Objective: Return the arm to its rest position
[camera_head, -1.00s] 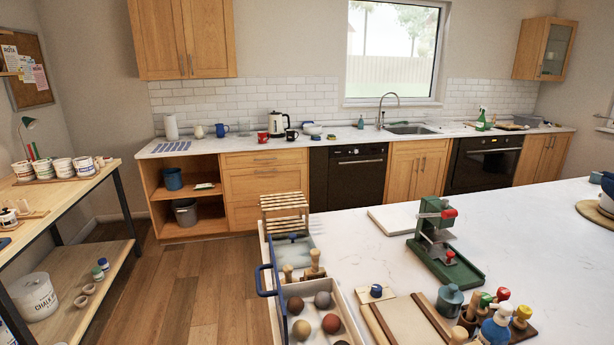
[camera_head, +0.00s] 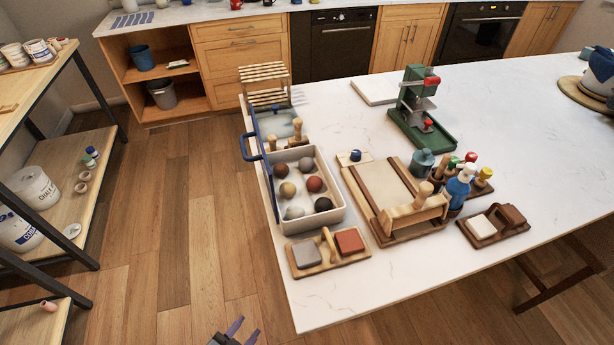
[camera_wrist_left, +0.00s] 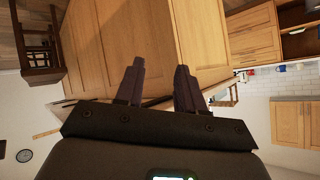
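My left gripper (camera_head: 249,326) shows at the bottom edge of the head view, over the wooden floor and short of the white table's near left corner. Its two dark fingers stand apart with nothing between them. The left wrist view also shows the fingers (camera_wrist_left: 158,80) spread and empty, with wooden surfaces beyond them. Most of the left arm is out of frame. My right gripper is in neither view.
The white table (camera_head: 325,298) carries a tray of clay balls (camera_head: 336,212), a wooden block set (camera_head: 326,263), a slab board (camera_head: 372,188) and a green press (camera_head: 414,112). A shelf (camera_head: 85,205) stands at left. The floor between is clear.

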